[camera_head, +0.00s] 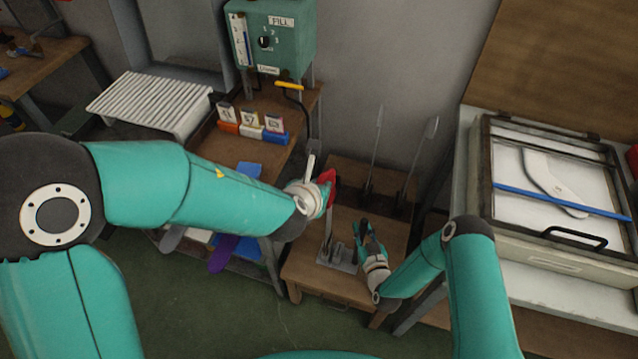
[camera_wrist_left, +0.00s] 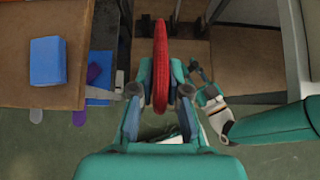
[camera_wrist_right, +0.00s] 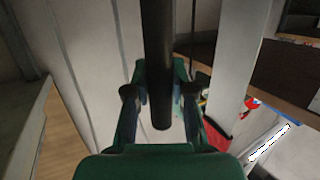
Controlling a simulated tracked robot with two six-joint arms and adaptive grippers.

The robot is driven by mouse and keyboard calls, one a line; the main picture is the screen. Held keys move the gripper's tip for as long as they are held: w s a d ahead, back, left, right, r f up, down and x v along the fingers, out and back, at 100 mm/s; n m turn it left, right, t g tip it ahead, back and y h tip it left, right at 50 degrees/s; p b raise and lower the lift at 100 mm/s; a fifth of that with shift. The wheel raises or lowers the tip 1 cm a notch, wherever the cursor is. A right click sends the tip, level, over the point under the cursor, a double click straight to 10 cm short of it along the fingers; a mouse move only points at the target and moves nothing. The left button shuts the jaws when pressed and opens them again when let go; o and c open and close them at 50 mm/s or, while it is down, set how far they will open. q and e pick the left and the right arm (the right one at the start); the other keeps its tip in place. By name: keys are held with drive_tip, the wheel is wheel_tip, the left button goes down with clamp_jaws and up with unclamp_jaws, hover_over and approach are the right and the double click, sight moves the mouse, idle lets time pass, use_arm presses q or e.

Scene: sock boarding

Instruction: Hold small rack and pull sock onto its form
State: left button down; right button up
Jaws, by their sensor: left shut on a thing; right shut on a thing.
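The red sock (camera_head: 328,187) is in my left gripper (camera_head: 318,192), at the upper part of a slim grey form (camera_head: 328,228). The left wrist view shows the sock (camera_wrist_left: 161,65) upright between the shut fingers (camera_wrist_left: 160,98). I cannot tell whether it is around the form or beside it. The small rack (camera_head: 337,258) has a grey base on the low wooden stand. My right gripper (camera_head: 363,232) is at the rack's right side. In the right wrist view its fingers (camera_wrist_right: 158,98) are shut on a dark upright bar (camera_wrist_right: 157,50), seemingly the rack's handle.
Two taller forms on thin posts (camera_head: 377,135) stand behind the rack. A wooden table (camera_head: 290,105) to the left holds small coloured blocks (camera_head: 250,130) below a green fill box (camera_head: 275,30). Purple and blue socks (camera_head: 222,255) lie at lower left.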

use_arm(q)
drive_tip(key=shift+f, duration=0.25)
drive_tip(key=c, duration=1.1)
unclamp_jaws()
drive_tip(key=v, duration=1.2)
use_arm(e)
drive_tip(key=o, duration=0.9)
